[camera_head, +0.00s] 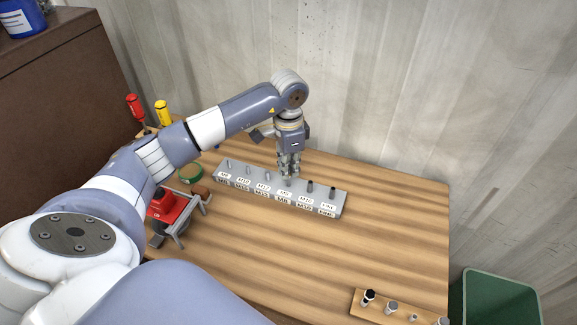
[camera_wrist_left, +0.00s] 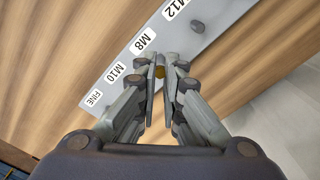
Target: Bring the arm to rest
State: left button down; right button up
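My left gripper (camera_head: 288,178) points down over the grey labelled rack (camera_head: 226,176), near its middle. My left arm reaches across the table from the lower left. My right gripper is not in view.
The rack holds several small pegs, and a dark one (camera_head: 332,191) stands at its right end. A wooden strip with pieces (camera_head: 375,308) and a green bin (camera_head: 495,300) are lower right. The table's right (camera_head: 400,230) is clear.

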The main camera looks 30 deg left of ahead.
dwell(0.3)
pick_arm(q)
jog(key=m, duration=0.9)
jog(key=shift+m, duration=0.4)
jog(key=c, duration=1.7)
grip_release()
jog(key=shift+r+p, duration=2.2)
jog(key=shift+r, duration=0.85)
jog(key=shift+f, duration=0.1)
